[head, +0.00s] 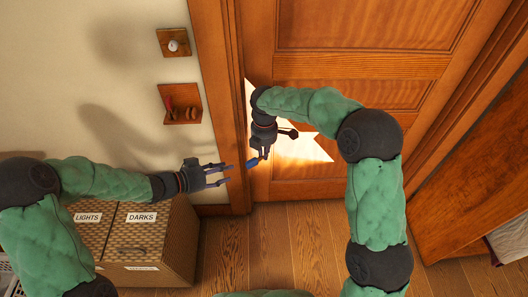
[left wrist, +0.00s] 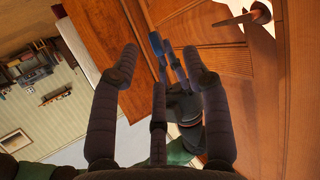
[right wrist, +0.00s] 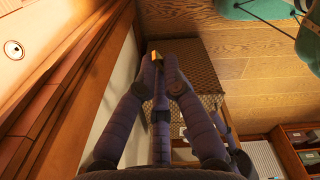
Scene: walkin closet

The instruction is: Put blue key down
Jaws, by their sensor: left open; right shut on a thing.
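The blue key (head: 253,162) is at the fingertips of my right gripper (head: 262,153), in front of the door's left edge in the head view. The right gripper is shut on it; the fingers hide part of it. It also shows as a blue piece in the left wrist view (left wrist: 156,44). In the right wrist view a small golden bit shows between the closed fingertips (right wrist: 160,62). My left gripper (head: 228,175) is open and empty, to the left of the key and apart from it. Its spread fingers also show in the left wrist view (left wrist: 160,65).
A wicker hamper (head: 165,232) labelled LIGHTS and DARKS stands below. The wooden door (head: 340,66) fills the back. Wooden floor (head: 275,245) is clear between.

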